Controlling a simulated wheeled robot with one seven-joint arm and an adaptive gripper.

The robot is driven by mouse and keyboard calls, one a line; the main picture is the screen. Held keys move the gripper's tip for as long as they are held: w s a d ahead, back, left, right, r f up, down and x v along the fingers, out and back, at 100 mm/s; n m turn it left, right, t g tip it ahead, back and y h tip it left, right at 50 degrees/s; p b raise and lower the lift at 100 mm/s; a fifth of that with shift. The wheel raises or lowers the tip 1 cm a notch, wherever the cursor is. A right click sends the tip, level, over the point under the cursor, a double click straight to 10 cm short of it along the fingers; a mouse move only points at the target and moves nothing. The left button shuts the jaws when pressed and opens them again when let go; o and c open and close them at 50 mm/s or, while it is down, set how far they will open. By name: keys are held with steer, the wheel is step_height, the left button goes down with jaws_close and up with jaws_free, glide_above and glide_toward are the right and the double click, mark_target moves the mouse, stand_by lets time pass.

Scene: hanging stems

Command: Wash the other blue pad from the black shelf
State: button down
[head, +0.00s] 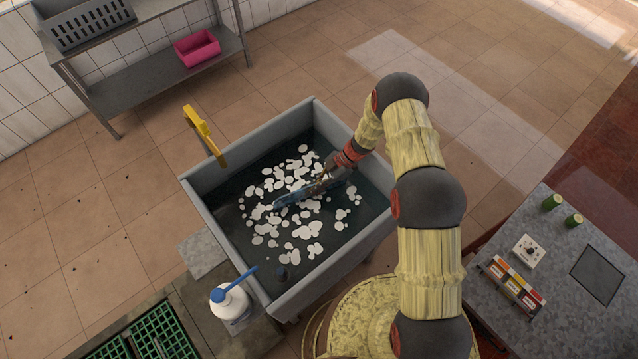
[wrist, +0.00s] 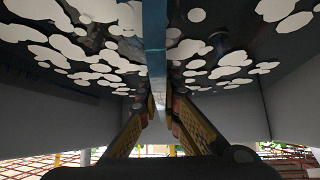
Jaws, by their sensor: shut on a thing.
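My gripper (head: 326,184) reaches down into the grey sink (head: 203,213) from the right. It is shut on a blue pad (head: 292,200), seen edge-on as a long strip. The pad is low at the foamy water; how deep it sits, I cannot tell. In the wrist view the pad (wrist: 154,35) stands as a narrow blue strip between the two fingers (wrist: 158,110). Dark water (head: 345,235) with many white foam patches surrounds it. I cannot identify a black shelf in these views.
A yellow tap (head: 203,128) rises at the sink's back left. A white bottle with a blue pump (head: 232,305) stands at the front left corner. Green crates (head: 158,335) are lower left. A metal shelf (head: 125,84) holds a pink bin (head: 197,48). A grey table (head: 565,295) is at right.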

steer(key=shift+w+d+f+b, duration=0.1)
steer(key=shift+w+d+b, duration=0.4)
steer(key=shift+d, duration=0.4)
steer(key=shift+w+d+f+b, duration=0.1)
steer(key=shift+w+d+b, duration=0.2)
steer(key=shift+w+d, duration=0.5)
steer(key=shift+d+r, duration=0.15)
steer(key=shift+s+a+p, duration=0.9)
steer(key=shift+s+a, duration=1)
steer(key=shift+a, duration=0.85)
steer(key=w+d+b, duration=0.1)
steer(key=d, duration=0.1)
steer(key=w+d, duration=0.2)
steer(key=shift+w+d+b, duration=0.2)
steer(key=shift+d+b, duration=0.15)
steer(key=shift+d, duration=0.05)
steer(key=shift+w+d, duration=0.2)
steer(key=shift+d, duration=0.2)
steer(key=shift+w+r, duration=0.15)
